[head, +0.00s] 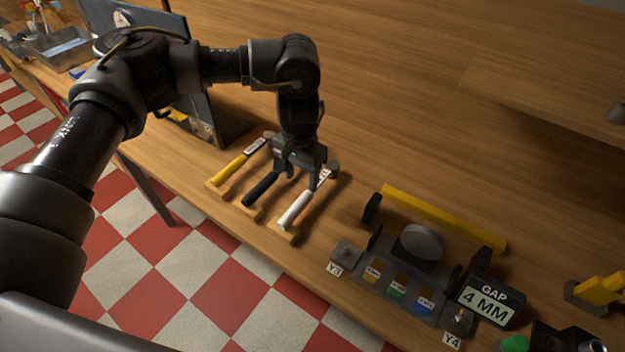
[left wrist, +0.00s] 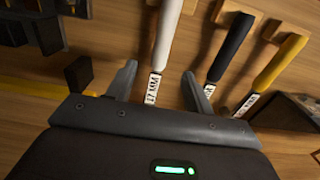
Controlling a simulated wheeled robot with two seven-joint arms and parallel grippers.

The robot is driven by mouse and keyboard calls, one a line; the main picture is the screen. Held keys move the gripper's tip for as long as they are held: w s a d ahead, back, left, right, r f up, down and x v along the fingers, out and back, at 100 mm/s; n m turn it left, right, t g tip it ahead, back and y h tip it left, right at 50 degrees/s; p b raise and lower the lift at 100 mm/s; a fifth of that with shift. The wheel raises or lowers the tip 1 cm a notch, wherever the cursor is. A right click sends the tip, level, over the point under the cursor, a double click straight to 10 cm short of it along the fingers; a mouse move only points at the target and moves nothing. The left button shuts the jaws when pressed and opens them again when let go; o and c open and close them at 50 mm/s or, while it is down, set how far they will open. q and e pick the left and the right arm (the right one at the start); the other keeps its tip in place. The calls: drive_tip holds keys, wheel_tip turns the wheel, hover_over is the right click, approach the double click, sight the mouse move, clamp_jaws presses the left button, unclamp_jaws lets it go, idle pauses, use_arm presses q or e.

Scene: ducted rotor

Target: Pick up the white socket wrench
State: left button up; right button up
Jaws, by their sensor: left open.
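The white socket wrench (head: 295,210) lies on a wooden rest near the table's front edge, the rightmost of three wrenches in the head view. My left gripper (head: 304,175) is open above its label end, pointing down. In the left wrist view the white wrench (left wrist: 168,35) runs between the two spread fingers of my left gripper (left wrist: 159,72), with its "MM" label just between them. Its far end is hidden behind the gripper body. I cannot tell how high the fingers are above it. My right gripper is not in view.
The black-handled wrench (head: 260,188) lies close beside the white one, and the yellow-handled wrench (head: 229,171) lies farther left. A fixture with a round grey disc (head: 419,243) and a "GAP 4 MM" display (head: 486,299) stand to the right. The wooden table behind is clear.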

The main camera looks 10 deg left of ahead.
sight(300, 200)
use_arm(q)
drive_tip(key=shift+s+f, duration=0.25)
drive_tip(key=shift+f, duration=0.05)
drive_tip(key=f, duration=0.3)
drive_tip(key=f+p, duration=0.1)
drive_tip(key=shift+a+f, duration=0.3)
drive_tip(key=shift+a, duration=0.05)
drive_tip(key=shift+d+f, duration=0.1)
drive_tip(key=shift+d, duration=0.05)
drive_tip(key=shift+f, duration=0.25)
wheel_tip(300, 200, down, 4)
drive_tip(key=shift+r+p, duration=0.15)
drive_tip(key=shift+p, duration=0.7)
drive_tip(key=shift+f, duration=0.5)
drive_tip(key=shift+w, duration=0.1)
clamp_jaws()
